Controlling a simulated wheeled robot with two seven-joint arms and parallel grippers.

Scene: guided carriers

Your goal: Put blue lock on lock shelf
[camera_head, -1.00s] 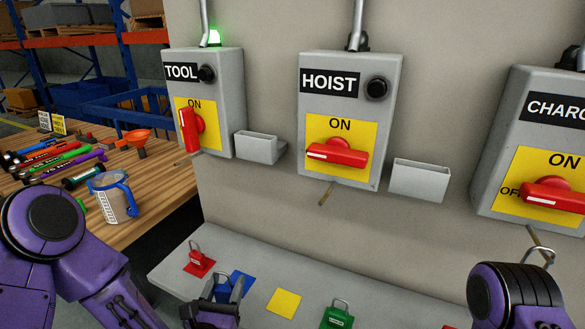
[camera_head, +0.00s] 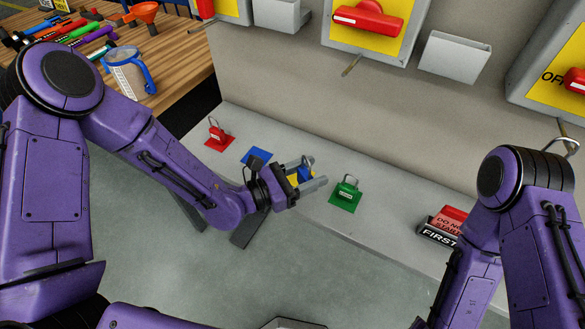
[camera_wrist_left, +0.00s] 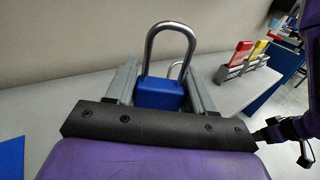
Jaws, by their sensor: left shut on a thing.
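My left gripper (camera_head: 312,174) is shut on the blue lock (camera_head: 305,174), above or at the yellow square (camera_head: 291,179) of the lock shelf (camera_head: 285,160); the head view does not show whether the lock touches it. In the left wrist view the blue lock (camera_wrist_left: 160,94) stands upright between the two fingers, its steel shackle up. The blue square (camera_head: 257,157) on the shelf is bare. A red lock (camera_head: 216,133) sits on a red square at left, and a green lock (camera_head: 347,189) on a green square at right. My right gripper is out of view.
The grey wall with switch boxes rises behind the shelf; a small grey holder (camera_head: 455,57) is fixed to it. A tag rack (camera_head: 438,234) stands at the shelf's right, near my right arm. A wooden bench with a mug (camera_head: 128,74) and pens is at upper left.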

